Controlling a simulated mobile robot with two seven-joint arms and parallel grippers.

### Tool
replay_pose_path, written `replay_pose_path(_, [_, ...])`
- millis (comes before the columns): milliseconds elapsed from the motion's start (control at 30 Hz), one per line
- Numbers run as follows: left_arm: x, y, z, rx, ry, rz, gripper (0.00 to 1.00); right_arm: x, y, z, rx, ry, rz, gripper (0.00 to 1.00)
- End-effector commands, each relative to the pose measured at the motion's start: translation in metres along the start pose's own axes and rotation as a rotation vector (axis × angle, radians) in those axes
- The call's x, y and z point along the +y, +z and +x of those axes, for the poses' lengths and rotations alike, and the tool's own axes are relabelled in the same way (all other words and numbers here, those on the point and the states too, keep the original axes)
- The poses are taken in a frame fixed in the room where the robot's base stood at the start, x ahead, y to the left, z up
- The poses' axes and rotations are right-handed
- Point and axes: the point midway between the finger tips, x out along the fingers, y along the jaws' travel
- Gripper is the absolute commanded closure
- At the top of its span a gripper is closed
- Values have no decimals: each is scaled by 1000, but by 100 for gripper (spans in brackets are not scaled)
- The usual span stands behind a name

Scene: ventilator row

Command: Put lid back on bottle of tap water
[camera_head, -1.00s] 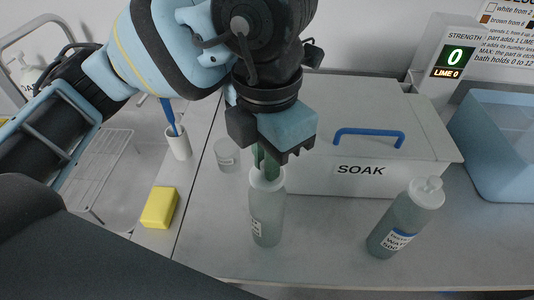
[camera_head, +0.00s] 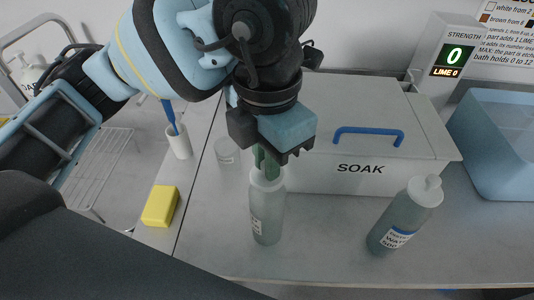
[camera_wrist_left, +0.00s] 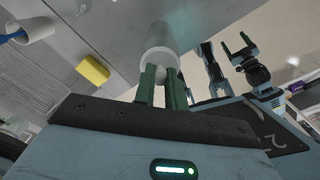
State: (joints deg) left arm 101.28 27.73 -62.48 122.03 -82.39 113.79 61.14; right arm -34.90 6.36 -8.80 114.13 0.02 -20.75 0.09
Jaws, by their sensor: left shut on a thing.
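A clear bottle (camera_head: 267,215) with a pale label stands upright on the grey bench, in front of the SOAK box. A white lid (camera_head: 267,180) is at its top; it also shows in the left wrist view (camera_wrist_left: 158,55). My left gripper (camera_head: 267,160) is directly above the bottle, pointing down. Its green fingers are shut on the lid's upper part, and I cannot tell whether the lid is seated on the neck. A second bottle (camera_head: 398,225), with a white knobbed lid, stands to the right.
The SOAK box (camera_head: 310,178) with a blue handle (camera_head: 369,134) stands behind the bottles. A blue basin (camera_head: 495,140) and strength display (camera_head: 453,60) are at the right.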

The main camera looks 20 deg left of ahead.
Motion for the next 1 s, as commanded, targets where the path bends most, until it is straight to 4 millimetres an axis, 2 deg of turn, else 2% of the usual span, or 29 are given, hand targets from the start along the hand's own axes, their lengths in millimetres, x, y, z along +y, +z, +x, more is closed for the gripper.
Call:
replay_pose_path(333, [0, 0, 0, 1, 0, 0, 100, 1, -6, 2, 12, 1, -2, 24])
replay_pose_path(367, [0, 0, 0, 1, 0, 0, 84, 1, -6, 2, 12, 1, -2, 24])
replay_pose_path(533, [0, 0, 0, 1, 0, 0, 62, 1, -7, 2, 14, 1, -2, 24])
replay_pose_path(733, [0, 0, 0, 1, 0, 0, 61, 1, -7, 2, 13, 1, -2, 24])
replay_pose_path(900, [0, 0, 0, 1, 0, 0, 40, 1, -6, 2, 13, 1, -2, 24])
replay_pose_path(1000, [0, 0, 0, 1, 0, 0, 40, 1, -5, 2, 11, 1, -2, 24])
